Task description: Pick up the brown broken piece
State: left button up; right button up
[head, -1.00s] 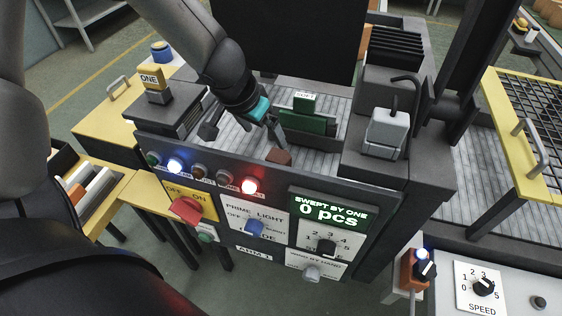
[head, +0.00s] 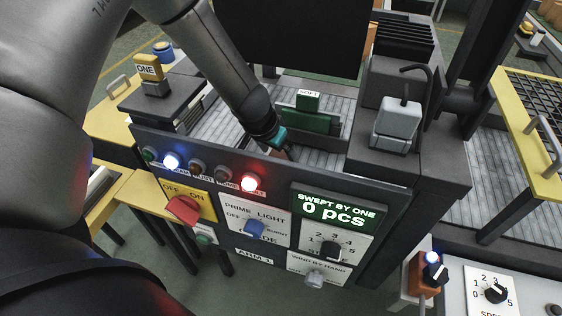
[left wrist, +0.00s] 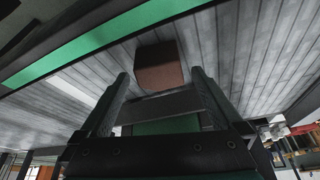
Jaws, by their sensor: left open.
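The brown broken piece (left wrist: 159,66) is a small block on the slatted grey bed. In the left wrist view it lies just ahead of my left gripper (left wrist: 158,76), in line with the gap between its two spread fingers. The fingers are open and nothing is clamped between them. In the head view my left gripper (head: 286,150) reaches down behind the top edge of the control panel, and the piece is mostly or wholly hidden there. My right gripper is not in view.
The control panel (head: 255,205) with lit lamps and switches stands in front of the bed. A green block marked SOFT (head: 307,121) stands behind the gripper. A grey box with a hooked rod (head: 397,125) is to the right. Slatted bed (head: 333,155) is clear right of the gripper.

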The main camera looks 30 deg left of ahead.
pick_arm(q)
jog(key=shift+w+f, duration=0.1)
jog(key=shift+f, duration=0.25)
jog(key=c, duration=1.3)
jog(key=shift+r, duration=0.1)
